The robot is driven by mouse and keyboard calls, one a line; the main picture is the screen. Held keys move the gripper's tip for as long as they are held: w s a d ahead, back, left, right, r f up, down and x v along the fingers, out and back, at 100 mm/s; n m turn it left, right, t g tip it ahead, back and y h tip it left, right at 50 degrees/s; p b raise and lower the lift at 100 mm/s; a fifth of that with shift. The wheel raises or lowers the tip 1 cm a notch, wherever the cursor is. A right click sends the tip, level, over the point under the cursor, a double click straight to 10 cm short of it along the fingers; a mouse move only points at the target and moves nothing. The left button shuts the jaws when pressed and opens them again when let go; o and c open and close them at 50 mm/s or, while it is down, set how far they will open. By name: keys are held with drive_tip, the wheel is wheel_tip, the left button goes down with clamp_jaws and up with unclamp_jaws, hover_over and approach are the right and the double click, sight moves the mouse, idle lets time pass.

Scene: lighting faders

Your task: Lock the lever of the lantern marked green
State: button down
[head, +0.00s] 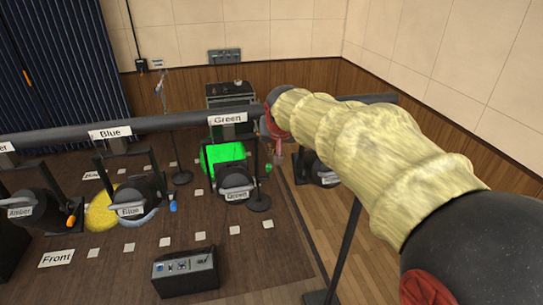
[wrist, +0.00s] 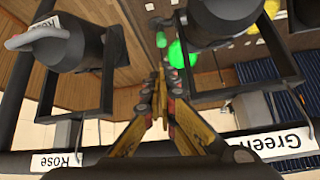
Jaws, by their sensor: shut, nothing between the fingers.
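The lantern marked Green (head: 236,184) hangs under the bar, with a dark body and a Green label. In the wrist view it is the dark housing (wrist: 225,18) at upper right. A small green lever (head: 268,168) shows at its right side in the head view. In the wrist view a green piece (wrist: 178,54) lies just beyond my fingertips, beside the housing; its exact shape is unclear. My gripper (head: 279,158) is shut and empty, to the right of the lantern and close to the lever. Its fingers (wrist: 165,82) show no clear contact with it.
The bar (head: 170,124) runs across with a Green sign (head: 228,118). The Rose lantern (wrist: 65,40) and its yoke stand left of my fingers in the wrist view. The Blue lantern (head: 135,200) hangs farther left. A dark box (head: 186,271) sits on the floor below.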

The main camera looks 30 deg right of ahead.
drive_tip(key=p+x, duration=0.2)
drive_tip(key=x, duration=0.8)
drive_tip(key=shift+f, duration=0.15)
drive_tip(key=shift+w+d, duration=0.15)
drive_tip(key=shift+d, duration=0.05)
drive_tip(key=shift+f+b, duration=0.2)
drive_tip(key=shift+b, duration=0.75)
